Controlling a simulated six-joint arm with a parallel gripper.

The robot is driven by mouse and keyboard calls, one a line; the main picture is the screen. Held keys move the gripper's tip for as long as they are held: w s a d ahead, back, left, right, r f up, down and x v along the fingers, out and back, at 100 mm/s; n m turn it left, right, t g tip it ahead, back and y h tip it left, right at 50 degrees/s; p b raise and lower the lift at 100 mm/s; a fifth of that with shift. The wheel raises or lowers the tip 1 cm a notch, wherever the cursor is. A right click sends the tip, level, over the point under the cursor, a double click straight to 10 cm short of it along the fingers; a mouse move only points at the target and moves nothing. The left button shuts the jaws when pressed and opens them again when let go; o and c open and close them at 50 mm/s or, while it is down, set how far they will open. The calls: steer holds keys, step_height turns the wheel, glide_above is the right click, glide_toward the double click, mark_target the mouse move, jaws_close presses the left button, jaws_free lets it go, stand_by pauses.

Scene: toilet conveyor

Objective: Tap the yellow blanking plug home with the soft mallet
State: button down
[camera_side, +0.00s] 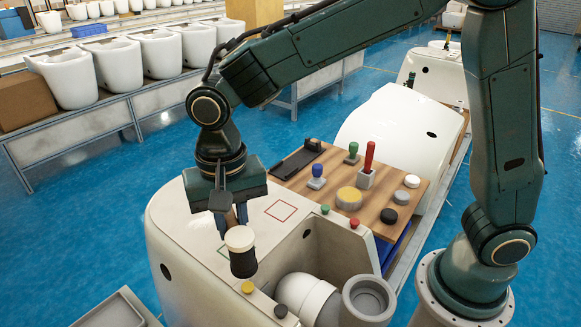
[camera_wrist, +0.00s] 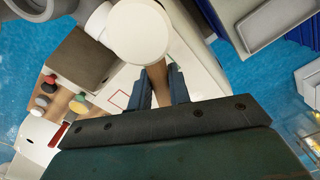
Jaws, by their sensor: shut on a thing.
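My gripper (camera_side: 232,214) is shut on the wooden handle (camera_wrist: 156,85) of the soft mallet and points down over the front of the white toilet body (camera_side: 185,255). The mallet head (camera_side: 239,239) hangs below the fingers, with a pale upper face and a black lower part. In the wrist view the pale face of the mallet head (camera_wrist: 140,32) is large at the top. The yellow blanking plug (camera_side: 248,287) sits on the toilet's rim, just below and slightly right of the mallet head; a gap seems to show between them. I cannot make out the plug in the wrist view.
Black (camera_side: 281,311), green (camera_side: 325,209) and red (camera_side: 354,223) plugs sit around the opening with white pipework. A wooden board (camera_side: 292,184) behind holds several knobs, discs and a red-handled tool. A red square outline (camera_side: 281,210) marks the toilet's top. A grey tray (camera_side: 115,312) stands front left.

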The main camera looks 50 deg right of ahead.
steer(key=shift+r, duration=0.35)
steer(key=shift+r, duration=1.8)
steer(key=shift+f, duration=0.1)
steer(key=shift+f, duration=1.25)
steer(key=shift+f, duration=0.2)
